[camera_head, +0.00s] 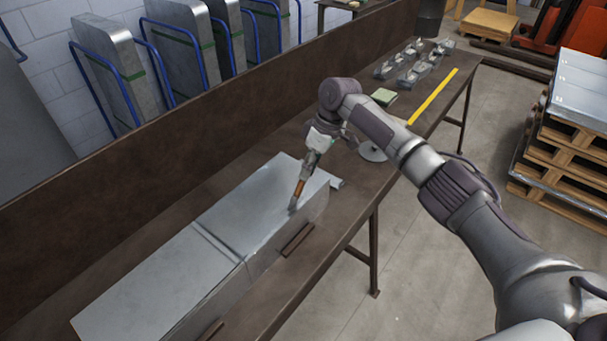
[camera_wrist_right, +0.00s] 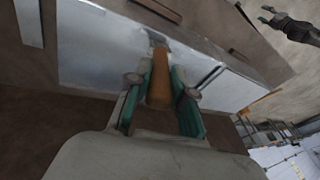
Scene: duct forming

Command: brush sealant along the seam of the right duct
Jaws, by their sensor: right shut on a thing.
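Two grey sheet-metal duct pieces lie end to end on the brown bench, with a dark joint line (camera_head: 219,241) between them. The right duct (camera_head: 250,205) is farther along the bench than the left duct (camera_head: 150,285). My right gripper (camera_head: 309,170) is above the right duct's far end, shut on the wooden handle of a brush (camera_head: 299,190). The brush tilts down, its tip at the right duct's top near the front edge; contact is unclear. In the wrist view the brush handle (camera_wrist_right: 160,82) sits between green-padded fingers. A dark gripper (camera_wrist_right: 272,17), apparently my left, shows blurred there.
The bench (camera_head: 340,210) has bar-like pieces (camera_head: 297,239) along its front. Farther along lie a grey disc (camera_head: 372,152), a green pad (camera_head: 384,97), a yellow strip (camera_head: 433,96) and metal parts (camera_head: 412,62). A raised back panel (camera_head: 180,130) runs behind the ducts.

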